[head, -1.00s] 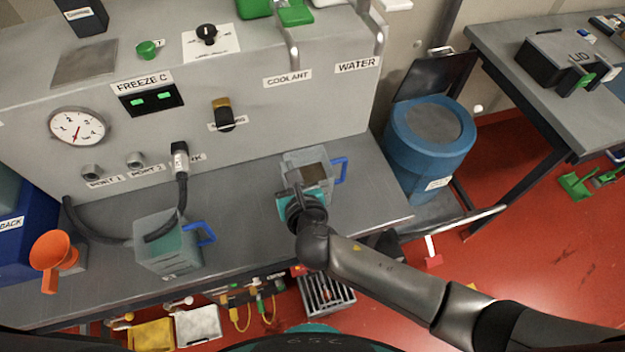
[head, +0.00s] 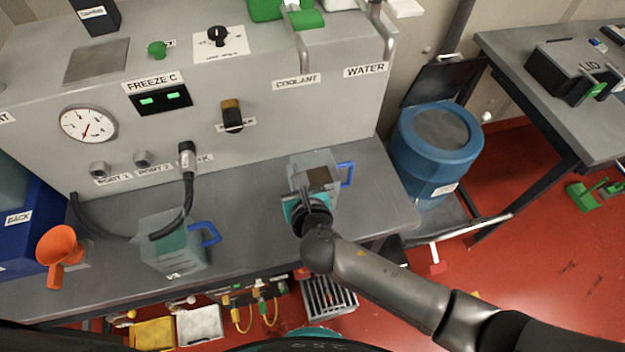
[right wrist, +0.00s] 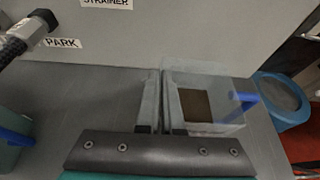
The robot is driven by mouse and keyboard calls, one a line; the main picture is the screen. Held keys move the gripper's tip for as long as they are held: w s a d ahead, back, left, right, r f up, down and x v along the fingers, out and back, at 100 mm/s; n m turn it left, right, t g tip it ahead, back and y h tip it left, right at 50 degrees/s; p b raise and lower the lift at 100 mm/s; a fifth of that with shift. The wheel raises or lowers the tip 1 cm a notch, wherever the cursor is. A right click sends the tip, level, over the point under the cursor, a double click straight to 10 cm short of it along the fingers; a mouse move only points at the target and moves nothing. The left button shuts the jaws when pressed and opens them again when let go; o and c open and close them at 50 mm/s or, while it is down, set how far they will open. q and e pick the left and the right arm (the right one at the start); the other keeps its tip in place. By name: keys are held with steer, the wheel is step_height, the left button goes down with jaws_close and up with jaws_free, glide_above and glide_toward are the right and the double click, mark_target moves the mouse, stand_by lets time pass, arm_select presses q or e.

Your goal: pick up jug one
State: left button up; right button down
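A clear jug with a blue handle (head: 322,166) stands on the grey bench under the COOLANT label, with brown showing inside. My right gripper (head: 304,194) is at its near left side. In the right wrist view this jug (right wrist: 215,108) stands right of the close-set fingers (right wrist: 161,105), which look shut on its left wall. A second clear jug with a blue handle (head: 172,248) stands further left on the bench, partly filled with greenish liquid. I see no readable number on either jug. My left gripper is not in view.
An orange funnel (head: 60,248) stands at the left. A blue drum (head: 435,148) stands right of the bench. The bench (head: 250,205) is clear between the jugs.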

step_height(320, 180, up, 20)
steer(key=p, duration=0.5)
steer(key=shift+r, duration=0.15)
steer(key=shift+w, duration=0.15)
stand_by(0.5)
steer(key=w+d+f+m+h+b, duration=0.1)
steer(key=w+d+h+b, duration=0.1)
steer(key=d+b, duration=0.7)
steer(key=w+d+m+h+b, duration=0.2)
steer(key=d+b, duration=0.8)
steer(key=d, duration=0.1)
steer(key=shift+w+d+f+m+t+b, duration=0.3)
steer(key=shift+d+f+t, duration=0.1)
